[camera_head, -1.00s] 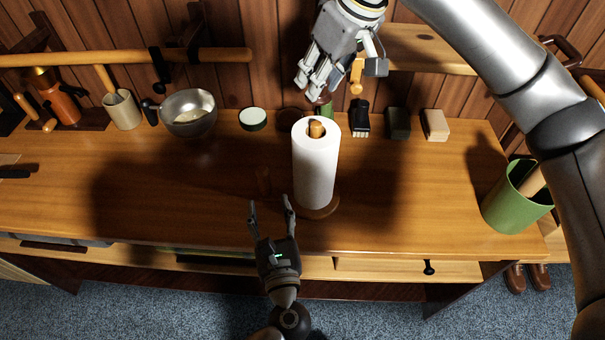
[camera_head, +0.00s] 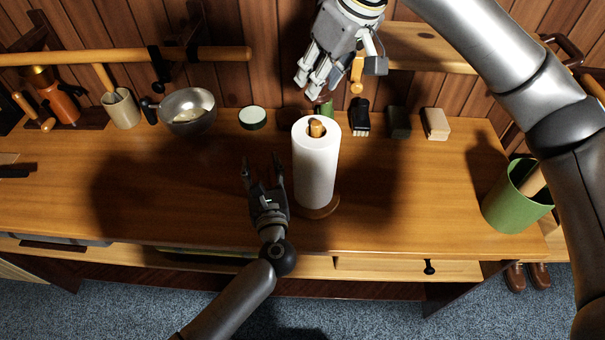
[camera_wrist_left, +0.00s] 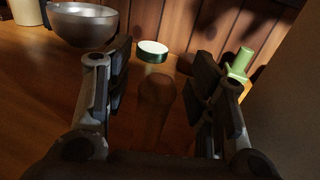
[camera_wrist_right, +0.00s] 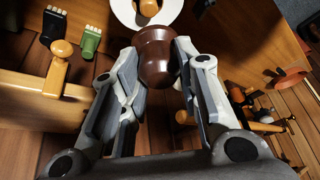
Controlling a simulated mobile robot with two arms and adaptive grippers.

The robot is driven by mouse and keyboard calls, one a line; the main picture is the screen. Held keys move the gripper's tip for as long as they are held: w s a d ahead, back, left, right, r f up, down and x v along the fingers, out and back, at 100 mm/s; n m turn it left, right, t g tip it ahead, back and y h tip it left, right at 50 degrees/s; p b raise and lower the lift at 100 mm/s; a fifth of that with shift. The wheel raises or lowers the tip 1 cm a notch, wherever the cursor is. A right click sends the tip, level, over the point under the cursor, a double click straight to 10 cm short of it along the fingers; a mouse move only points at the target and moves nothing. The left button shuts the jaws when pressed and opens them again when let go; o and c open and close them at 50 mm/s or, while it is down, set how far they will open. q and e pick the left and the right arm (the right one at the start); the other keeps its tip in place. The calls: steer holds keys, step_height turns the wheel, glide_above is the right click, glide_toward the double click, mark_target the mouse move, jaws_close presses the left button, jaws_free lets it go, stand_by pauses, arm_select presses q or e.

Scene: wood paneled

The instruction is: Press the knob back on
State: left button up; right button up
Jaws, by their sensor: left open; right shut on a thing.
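My right gripper (camera_head: 312,88) hangs over the back of the table, behind the paper towel roll. It is shut on a dark brown, glossy turned piece (camera_wrist_right: 156,55), possibly the knob. This piece also shows in the head view (camera_head: 323,96). My left gripper (camera_head: 262,172) is open just above the table, left of the roll. Between its fingers in the left wrist view stands a brown wooden cylinder (camera_wrist_left: 157,92), in shadow and apart from both fingers. I cannot tell whether the knob fits on it.
The white paper towel roll (camera_head: 315,170) stands upright right of my left gripper. A metal bowl (camera_head: 188,112), a green-sided round tin (camera_head: 252,118) and several brushes and blocks line the back. A green bin (camera_head: 515,197) is at the right. The table (camera_head: 430,200) is clear at right.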

arm_select(q)
jaws_close()
arm_select(e)
glide_above(317, 122)
steer(key=shift+f, duration=2.45)
steer(key=shift+s+f, duration=0.1)
steer(key=shift+f, duration=0.8)
steer(key=shift+f, duration=0.65)
steer(key=o, duration=1.1)
steer(key=shift+c, duration=0.2)
